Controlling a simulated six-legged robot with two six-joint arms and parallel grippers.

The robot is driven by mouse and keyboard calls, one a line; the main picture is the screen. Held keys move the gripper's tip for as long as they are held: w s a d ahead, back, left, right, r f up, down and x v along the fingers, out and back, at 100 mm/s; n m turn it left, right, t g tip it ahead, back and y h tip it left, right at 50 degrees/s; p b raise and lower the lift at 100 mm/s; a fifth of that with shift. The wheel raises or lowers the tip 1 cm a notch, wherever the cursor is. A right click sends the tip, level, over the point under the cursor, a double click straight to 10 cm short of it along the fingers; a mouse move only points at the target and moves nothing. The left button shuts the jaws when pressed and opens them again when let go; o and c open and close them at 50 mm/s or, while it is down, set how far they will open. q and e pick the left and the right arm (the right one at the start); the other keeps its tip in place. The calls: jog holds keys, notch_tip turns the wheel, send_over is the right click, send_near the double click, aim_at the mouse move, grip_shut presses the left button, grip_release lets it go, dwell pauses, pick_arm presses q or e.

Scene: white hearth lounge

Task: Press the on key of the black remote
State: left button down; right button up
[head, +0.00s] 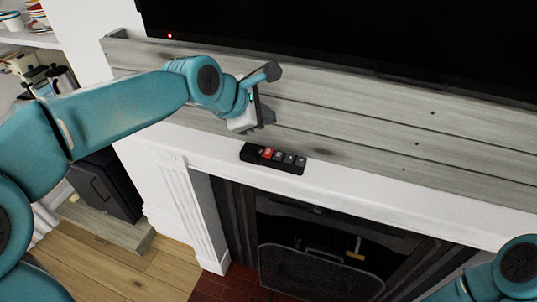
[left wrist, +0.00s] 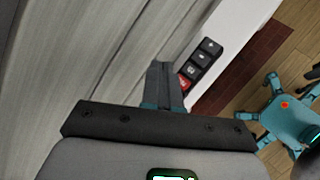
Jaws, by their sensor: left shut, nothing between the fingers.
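The black remote (head: 290,168) lies on the white mantel shelf, with a row of several keys. One key is red (head: 267,153), near its left end; the others are dark, and their labels are too small to read. In the left wrist view the remote (left wrist: 204,58) runs up and right from the fingers, which partly hide its near end. The red key (left wrist: 184,82) shows just beside the fingers. My left gripper (head: 268,117) is shut and empty, above and behind the remote. Its closed fingers (left wrist: 164,72) appear apart from the keys. My right gripper is out of view.
Grey wood boards (head: 340,125) rise behind the shelf, close to my left gripper, with a black television (head: 350,35) above. The white mantel (head: 400,197) is bare to the right of the remote. A dark fireplace (head: 320,240) opens below.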

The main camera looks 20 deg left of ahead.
pick_arm(q)
jog(key=b, duration=0.4)
send_over(265, 154)
notch_tip(265, 154, down, 6)
jog(key=shift+r, duration=0.1)
jog(key=shift+s+d+f+b, duration=0.1)
jog(key=shift+f+b, duration=0.55)
jog(key=shift+f, duration=0.1)
dwell(1.0)
jog(key=shift+f, duration=0.4)
